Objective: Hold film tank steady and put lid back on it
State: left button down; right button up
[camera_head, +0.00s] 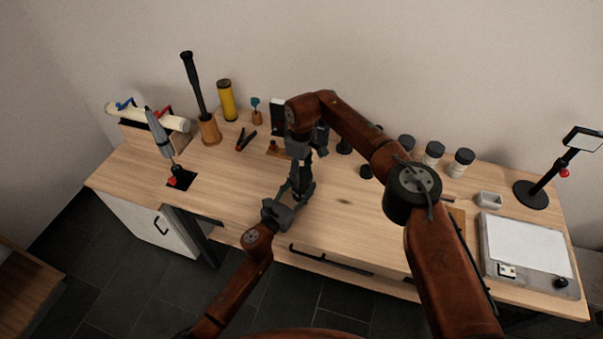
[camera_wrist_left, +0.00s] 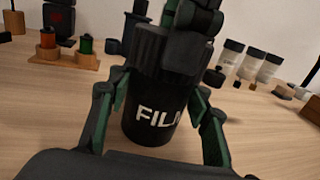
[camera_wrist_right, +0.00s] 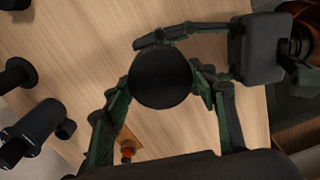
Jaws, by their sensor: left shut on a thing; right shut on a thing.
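The black film tank (camera_wrist_left: 150,115) stands upright on the table, with white lettering on its side. In the head view the tank (camera_head: 304,184) is partly hidden by both grippers. My left gripper (camera_head: 292,190) is shut around its body, one finger on each side in the left wrist view (camera_wrist_left: 160,115). The black lid (camera_wrist_left: 165,48) is at the tank's top, lined up with it and seemingly touching; whether it is fully seated I cannot tell. My right gripper (camera_head: 307,152) points down from above, shut on the lid. The right wrist view shows a round black top (camera_wrist_right: 160,77) between its fingers (camera_wrist_right: 162,82).
Spools on a wooden stand (camera_wrist_left: 66,55) and tongs (camera_head: 246,140) lie left of the tank. White-labelled bottles (camera_head: 433,154) and a light pad (camera_head: 525,245) are at the right. Dark cylinders (camera_wrist_right: 35,122) stand nearby. The table's front middle is clear.

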jog(key=shift+r+m, duration=0.1)
jog(key=shift+m, duration=0.9)
jog(key=o, duration=1.1)
jog(key=shift+c, duration=0.2)
jog(key=shift+r, duration=2.2)
jog(key=shift+o, duration=0.7)
jog(key=o, duration=0.4)
